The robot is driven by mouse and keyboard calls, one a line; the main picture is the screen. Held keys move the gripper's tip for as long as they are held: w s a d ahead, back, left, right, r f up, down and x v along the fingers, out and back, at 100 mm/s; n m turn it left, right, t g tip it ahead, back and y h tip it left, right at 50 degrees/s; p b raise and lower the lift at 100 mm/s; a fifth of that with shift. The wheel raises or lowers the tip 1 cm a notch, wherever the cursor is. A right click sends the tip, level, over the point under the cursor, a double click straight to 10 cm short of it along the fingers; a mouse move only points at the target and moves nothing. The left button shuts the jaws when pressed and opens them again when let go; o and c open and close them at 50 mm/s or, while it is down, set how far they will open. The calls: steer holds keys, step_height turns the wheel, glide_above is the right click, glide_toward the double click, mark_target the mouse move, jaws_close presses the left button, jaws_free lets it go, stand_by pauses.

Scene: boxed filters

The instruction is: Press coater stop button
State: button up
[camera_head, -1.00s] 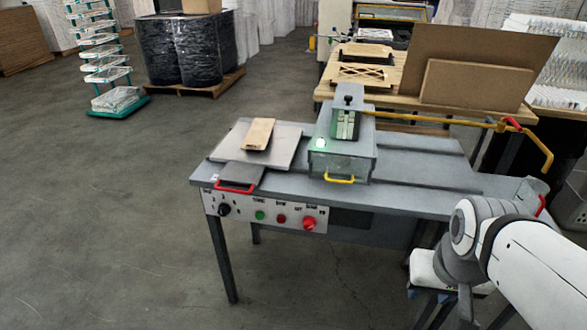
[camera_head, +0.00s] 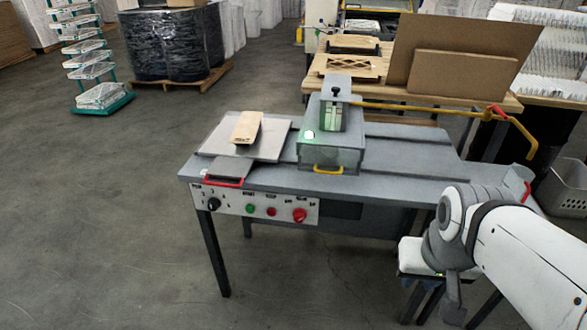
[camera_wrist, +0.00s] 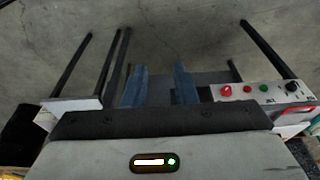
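The coater (camera_head: 400,182) is a grey table-like machine with a white control panel on its front. The panel has a black knob (camera_head: 213,204), a green button (camera_head: 250,210), a small red button (camera_head: 271,211) and a larger red button (camera_head: 299,215). Its labels are too small to read. In the wrist view the panel is at the right, with the large red button (camera_wrist: 226,90), small red button (camera_wrist: 247,88) and green button (camera_wrist: 263,88). My gripper (camera_wrist: 161,66) has its two bluish fingers apart, with nothing between them, left of the panel and not touching it.
A wooden piece (camera_head: 246,127) lies on the metal plate (camera_head: 275,140) on the coater. Boards (camera_head: 450,58) stand on a table behind. Floor (camera_head: 90,220) left of the coater is clear.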

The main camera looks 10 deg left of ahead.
jaws_close()
stand_by(1.4)
